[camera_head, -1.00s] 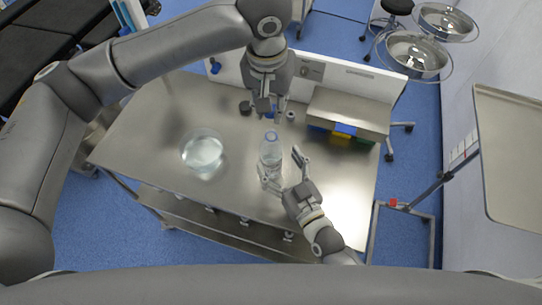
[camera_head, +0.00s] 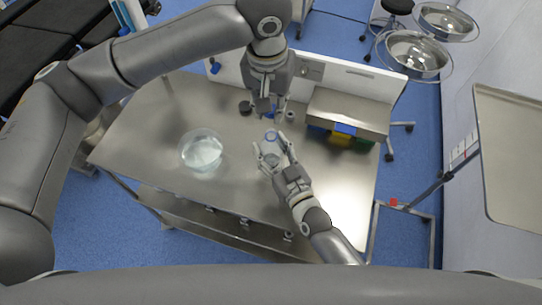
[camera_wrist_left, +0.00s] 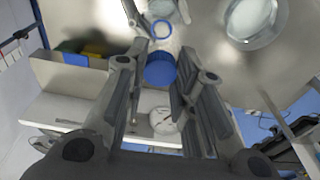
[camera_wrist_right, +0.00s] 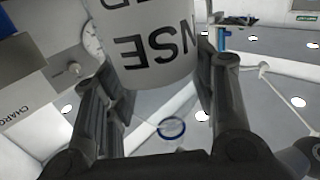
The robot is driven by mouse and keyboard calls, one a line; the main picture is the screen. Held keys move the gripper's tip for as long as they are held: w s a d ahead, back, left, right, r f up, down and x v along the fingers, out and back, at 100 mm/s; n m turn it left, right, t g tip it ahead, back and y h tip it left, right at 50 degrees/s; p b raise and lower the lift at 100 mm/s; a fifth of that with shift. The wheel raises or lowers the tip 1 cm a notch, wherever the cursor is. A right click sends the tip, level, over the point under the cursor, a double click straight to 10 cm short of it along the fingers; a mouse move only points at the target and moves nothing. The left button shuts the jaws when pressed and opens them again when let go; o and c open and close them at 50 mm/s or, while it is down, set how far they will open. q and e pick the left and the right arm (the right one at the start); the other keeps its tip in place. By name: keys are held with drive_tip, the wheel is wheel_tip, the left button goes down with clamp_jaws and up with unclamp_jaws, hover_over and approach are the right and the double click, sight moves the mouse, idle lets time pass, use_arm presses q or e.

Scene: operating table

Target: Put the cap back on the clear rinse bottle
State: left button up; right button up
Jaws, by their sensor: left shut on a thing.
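The clear rinse bottle (camera_head: 270,146) stands upright on the steel table, its neck ringed in blue. Its white label shows upside down in the right wrist view (camera_wrist_right: 150,48), with the blue neck ring (camera_wrist_right: 172,128) below. My left gripper (camera_head: 268,110) is shut on the blue cap (camera_wrist_left: 160,70) and holds it behind the bottle, apart from the neck ring (camera_wrist_left: 162,29). My right gripper (camera_head: 272,150) has its fingers on either side of the bottle's body. The fingers look spread; whether they touch the bottle is hard to see.
A clear round bowl of liquid (camera_head: 202,150) stands to the left of the bottle. A steel shelf with coloured bins (camera_head: 345,130) is at the back right. The table's front right is clear.

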use_arm(q)
drive_tip(key=shift+f, duration=0.1)
use_arm(e)
drive_tip(key=c, duration=0.7)
use_arm(q)
drive_tip(key=shift+f, duration=2.4)
use_arm(e)
drive_tip(key=shift+c, duration=0.2)
use_arm(q)
drive_tip(key=shift+f, duration=0.1)
drive_tip(key=shift+f, duration=0.8)
drive_tip(key=shift+f, duration=0.55)
